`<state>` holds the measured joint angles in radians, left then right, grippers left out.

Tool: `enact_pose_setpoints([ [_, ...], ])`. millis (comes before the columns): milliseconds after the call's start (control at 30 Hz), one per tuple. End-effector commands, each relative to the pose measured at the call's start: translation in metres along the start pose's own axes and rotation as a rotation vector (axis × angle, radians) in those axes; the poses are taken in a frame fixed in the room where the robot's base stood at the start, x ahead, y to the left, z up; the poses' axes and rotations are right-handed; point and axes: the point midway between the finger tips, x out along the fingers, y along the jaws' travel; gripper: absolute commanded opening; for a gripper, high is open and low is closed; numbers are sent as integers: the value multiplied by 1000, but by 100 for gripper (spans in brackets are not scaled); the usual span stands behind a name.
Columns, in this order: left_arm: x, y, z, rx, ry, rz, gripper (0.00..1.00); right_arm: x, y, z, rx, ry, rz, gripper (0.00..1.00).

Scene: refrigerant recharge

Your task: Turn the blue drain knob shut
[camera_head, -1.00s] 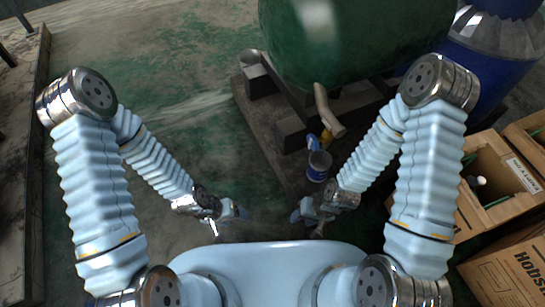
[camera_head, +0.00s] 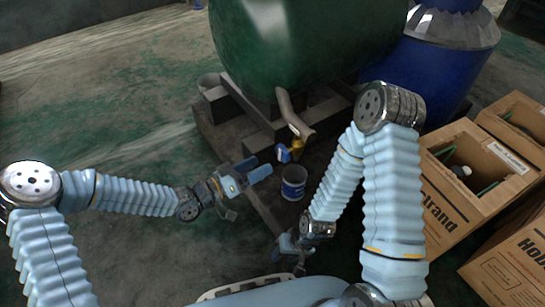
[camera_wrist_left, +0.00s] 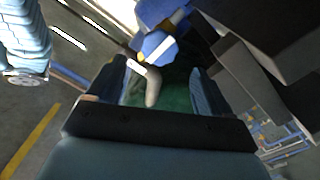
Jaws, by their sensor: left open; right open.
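The blue drain knob (camera_head: 283,153) sits beside a brass-coloured valve (camera_head: 297,148) under the pale spout of the green tank (camera_head: 300,45). In the left wrist view the blue knob (camera_wrist_left: 158,47) shows beyond the fingertips, near the upper middle. My left gripper (camera_head: 256,169) is open and empty, just left of and below the knob, apart from it in the head view. In the left wrist view its two fingers (camera_wrist_left: 158,82) are spread wide. My right gripper (camera_head: 284,250) is open, low and well away from the knob.
A small blue and white bucket (camera_head: 293,184) stands below the valve. Dark blocks (camera_head: 218,102) and a base support the tank. A blue cylinder (camera_head: 440,60) stands behind right. Cardboard boxes (camera_head: 440,205) fill the right. The floor at left is clear.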

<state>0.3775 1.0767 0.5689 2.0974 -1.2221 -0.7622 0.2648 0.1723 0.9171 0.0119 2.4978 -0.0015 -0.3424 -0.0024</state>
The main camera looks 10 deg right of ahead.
Motion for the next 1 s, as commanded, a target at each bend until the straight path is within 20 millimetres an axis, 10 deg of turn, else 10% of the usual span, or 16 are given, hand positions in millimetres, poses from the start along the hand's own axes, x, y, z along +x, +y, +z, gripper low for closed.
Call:
enact_pose_setpoints([
  [567, 68, 1, -1, -1, -2, -1, 79, -9, -3, -1, 0, 3, 2, 43],
  [1000, 66, 0, 0, 3, -3, -2, 24, -8, -2, -1, 0, 2, 1, 43],
])
